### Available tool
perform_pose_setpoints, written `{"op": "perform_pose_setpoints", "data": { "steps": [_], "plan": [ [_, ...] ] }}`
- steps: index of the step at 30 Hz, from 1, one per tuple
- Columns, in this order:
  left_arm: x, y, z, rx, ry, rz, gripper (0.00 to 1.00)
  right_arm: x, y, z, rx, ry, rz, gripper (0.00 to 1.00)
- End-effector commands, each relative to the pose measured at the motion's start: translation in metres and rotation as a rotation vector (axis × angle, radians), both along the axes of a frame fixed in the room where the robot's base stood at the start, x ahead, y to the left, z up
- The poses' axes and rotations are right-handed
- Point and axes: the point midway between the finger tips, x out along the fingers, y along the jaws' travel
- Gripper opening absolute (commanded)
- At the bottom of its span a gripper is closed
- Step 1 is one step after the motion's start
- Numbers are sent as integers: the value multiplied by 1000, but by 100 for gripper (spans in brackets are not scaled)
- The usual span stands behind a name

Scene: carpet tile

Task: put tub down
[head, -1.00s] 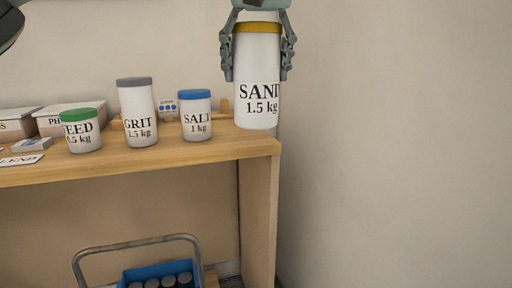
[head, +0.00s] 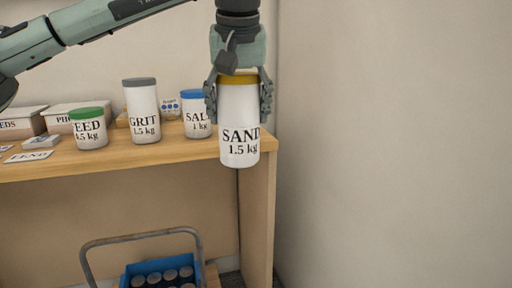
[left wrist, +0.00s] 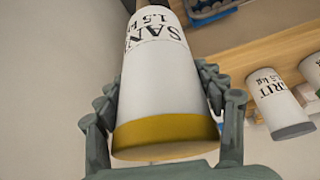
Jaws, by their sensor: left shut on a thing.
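The white SAND tub (head: 239,118) with a mustard lid is upright in the head view. My left gripper (head: 238,100) comes from above and is shut on its upper sides. The tub's lower end shows in front of the shelf's front edge near the right corner; its bottom appears below the board's edge. In the left wrist view the tub (left wrist: 155,75) lies between the two fingers, lid nearest the camera. The wooden shelf (head: 130,158) is behind it. My right gripper is not in view.
A SALT tub (head: 195,115) stands close behind to the left, with GRIT (head: 141,110) and a green-lidded tub (head: 89,128) further left.

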Motion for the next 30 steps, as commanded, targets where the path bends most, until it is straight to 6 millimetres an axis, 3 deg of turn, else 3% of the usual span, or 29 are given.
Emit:
{"op": "perform_pose_setpoints", "data": {
  "steps": [8,14,18,24,30],
  "plan": [
    [-1,48,-103,-3,3,-25,9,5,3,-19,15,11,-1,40],
    [-24,86,-176,-2,0,-42,9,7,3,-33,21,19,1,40],
    [-51,110,-219,-1,-1,-51,9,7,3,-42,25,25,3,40],
    [-91,135,-259,0,-4,-69,9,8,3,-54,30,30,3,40],
    [-117,148,-275,0,-8,-84,9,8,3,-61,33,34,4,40]
  ]
}}
